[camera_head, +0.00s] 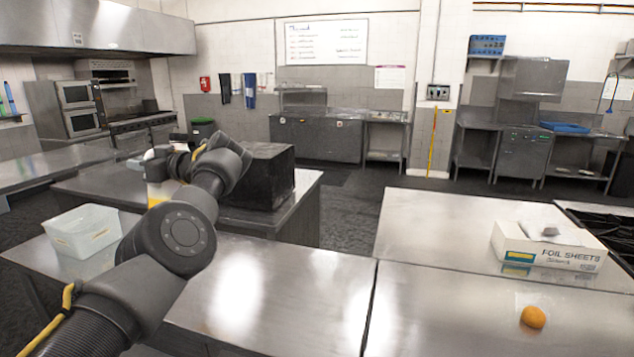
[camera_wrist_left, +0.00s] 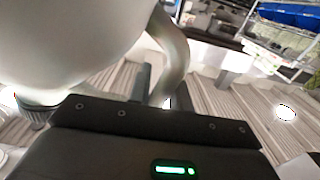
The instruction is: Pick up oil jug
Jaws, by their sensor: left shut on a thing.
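The oil jug fills the upper left of the left wrist view as a big, pale, rounded body (camera_wrist_left: 70,45) with a curved handle (camera_wrist_left: 176,62). My left gripper (camera_wrist_left: 180,84) is shut on the jug at its handle. In the head view my left arm comes in from the lower left, and the gripper (camera_head: 178,164) is at its far end over the back left counter. A pale and yellow piece, apparently the jug (camera_head: 158,192), shows there, mostly hidden by my arm. I cannot tell whether the jug touches the counter. My right gripper is not in view.
A clear plastic tub (camera_head: 82,232) stands on the left counter. A black box (camera_head: 262,178) stands right beside my arm's far end. A foil sheets box (camera_head: 548,246) and an orange fruit (camera_head: 533,317) are on the right counter (camera_head: 440,235). The front middle counter is bare.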

